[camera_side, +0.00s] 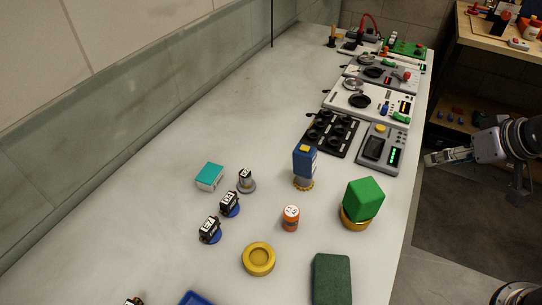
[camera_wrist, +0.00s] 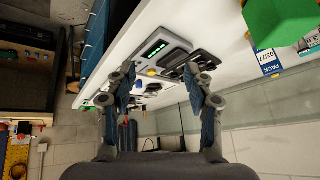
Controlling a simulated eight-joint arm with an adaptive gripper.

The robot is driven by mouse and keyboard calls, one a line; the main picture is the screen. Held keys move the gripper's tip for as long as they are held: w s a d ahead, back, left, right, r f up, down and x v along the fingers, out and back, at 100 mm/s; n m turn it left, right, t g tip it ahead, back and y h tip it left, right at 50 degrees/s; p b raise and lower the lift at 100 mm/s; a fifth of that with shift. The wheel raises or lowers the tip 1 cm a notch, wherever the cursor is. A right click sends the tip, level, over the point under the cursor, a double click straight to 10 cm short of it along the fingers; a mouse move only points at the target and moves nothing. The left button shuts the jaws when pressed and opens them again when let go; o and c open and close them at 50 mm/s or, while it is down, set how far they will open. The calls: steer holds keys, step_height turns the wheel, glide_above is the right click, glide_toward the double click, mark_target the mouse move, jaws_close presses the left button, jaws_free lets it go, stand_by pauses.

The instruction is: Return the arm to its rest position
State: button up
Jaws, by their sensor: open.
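My gripper (camera_side: 447,157) is at the right of the side view, beyond the bench's right edge and clear of everything on the bench. In the wrist view my gripper (camera_wrist: 160,78) shows two dark fingers spread apart with nothing between them. The wrist view is tilted, and the bench edge runs diagonally behind the fingers.
The white bench (camera_side: 215,125) carries a green cube (camera_side: 364,197) on a yellow holder, a blue block (camera_side: 304,161), an orange jar (camera_side: 290,218) and small black servos (camera_side: 229,202). Test panels (camera_side: 370,103) line the bench's right side. A wooden shelf (camera_side: 510,45) stands at upper right.

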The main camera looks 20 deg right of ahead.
steer(key=shift+s+d+f+n, duration=0.15)
steer(key=shift+s+d+n, duration=0.05)
steer(key=shift+d+n, duration=0.25)
steer(key=shift+s+d+f+n, duration=0.1)
steer(key=shift+s+d+n, duration=0.1)
steer(key=shift+d+n, duration=0.2)
